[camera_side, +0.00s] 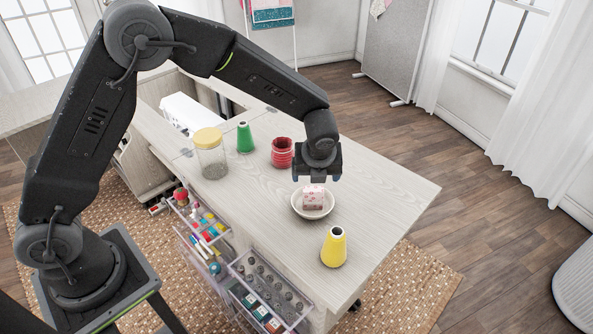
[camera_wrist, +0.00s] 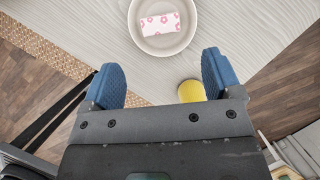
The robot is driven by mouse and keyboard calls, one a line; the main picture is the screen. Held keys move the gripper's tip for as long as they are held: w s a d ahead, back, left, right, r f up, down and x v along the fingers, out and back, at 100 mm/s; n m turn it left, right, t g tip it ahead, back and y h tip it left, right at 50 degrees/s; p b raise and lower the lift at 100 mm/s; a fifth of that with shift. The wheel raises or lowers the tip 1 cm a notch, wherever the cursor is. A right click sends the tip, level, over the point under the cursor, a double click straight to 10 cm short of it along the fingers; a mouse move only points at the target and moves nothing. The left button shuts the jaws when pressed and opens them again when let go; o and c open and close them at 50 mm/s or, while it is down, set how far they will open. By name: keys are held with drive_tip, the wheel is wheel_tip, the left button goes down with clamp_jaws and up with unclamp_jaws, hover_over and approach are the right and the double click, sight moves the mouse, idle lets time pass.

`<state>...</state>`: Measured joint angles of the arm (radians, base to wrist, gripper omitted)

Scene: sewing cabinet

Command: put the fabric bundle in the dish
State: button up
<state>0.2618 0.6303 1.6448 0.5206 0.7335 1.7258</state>
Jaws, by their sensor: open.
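The fabric bundle (camera_side: 313,197) is a small white block with pink flowers. It sits inside the dish (camera_side: 298,208), a shallow round off-white bowl on the cabinet top. In the wrist view the bundle (camera_wrist: 159,24) lies within the rim of the dish (camera_wrist: 138,40). My gripper (camera_side: 316,179) is above the dish in the side view, with its fingers apart.
A yellow thread cone (camera_side: 334,247) stands in front of the dish. A red ribbed container (camera_side: 282,153), a green cone (camera_side: 245,138) and a glass jar with a yellow lid (camera_side: 210,154) stand to the left. The right part of the cabinet top (camera_side: 385,190) is clear.

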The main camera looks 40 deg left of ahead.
drive_tip(key=s+a+r+n+h, duration=0.1)
drive_tip(key=s+a+r+n, duration=0.1)
drive_tip(key=s+r+n, duration=0.5)
drive_tip(key=s+a+r+n, duration=0.3)
drive_tip(key=s+r+n, duration=0.25)
drive_tip(key=r, duration=0.35)
drive_tip(key=s+a+r+n+t+h, duration=0.1)
drive_tip(key=s+r+n+t+h, duration=0.1)
drive_tip(key=s+n, duration=1.2)
drive_tip(key=shift+s+a+r, duration=0.15)
drive_tip(key=shift+s+r, duration=0.35)
drive_tip(key=shift+r, duration=0.15)
